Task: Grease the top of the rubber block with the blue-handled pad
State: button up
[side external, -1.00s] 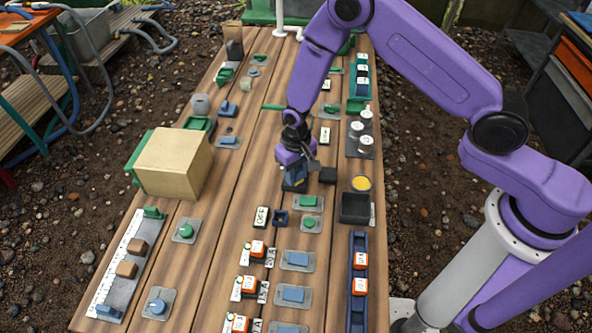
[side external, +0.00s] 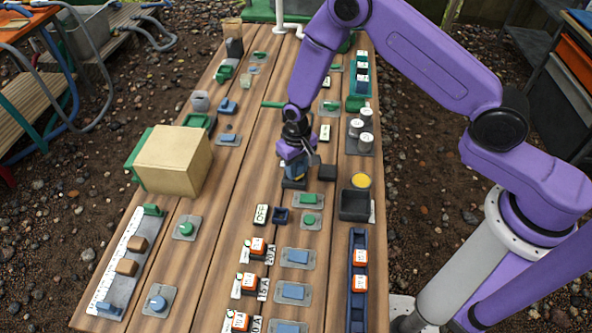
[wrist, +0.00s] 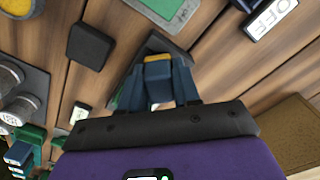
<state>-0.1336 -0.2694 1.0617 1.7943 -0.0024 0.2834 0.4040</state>
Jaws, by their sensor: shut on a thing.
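My gripper (wrist: 160,95) is shut on the blue-handled pad (wrist: 158,72). The blue handle sits between the fingers, with a yellow band near its far end. In the side view my gripper (side external: 297,162) holds the pad over a dark holder (side external: 294,184); whether they touch is hard to tell. The black rubber block (side external: 327,172) lies on the table just right of my gripper. It also shows in the wrist view (wrist: 90,45), left of the pad and apart from it. The pad's underside is hidden.
A round tin of yellow grease (side external: 361,181) stands right of the block, with a black open box (side external: 354,205) in front of it. A green button plate (side external: 308,200) and an OFF label (side external: 262,214) lie nearer. A large tan box (side external: 172,160) stands left.

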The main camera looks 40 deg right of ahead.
jog(key=shift+w+d+f, duration=0.1)
jog(key=shift+w+d, duration=1.85)
jog(key=shift+s+a, duration=2.55)
jog(key=shift+w+a, duration=0.45)
jog(key=shift+a, duration=0.05)
jog(key=shift+w+d, duration=2.55)
jog(key=shift+d, duration=0.05)
jog(key=shift+s+a, duration=2.6)
jog(key=shift+r, duration=0.2)
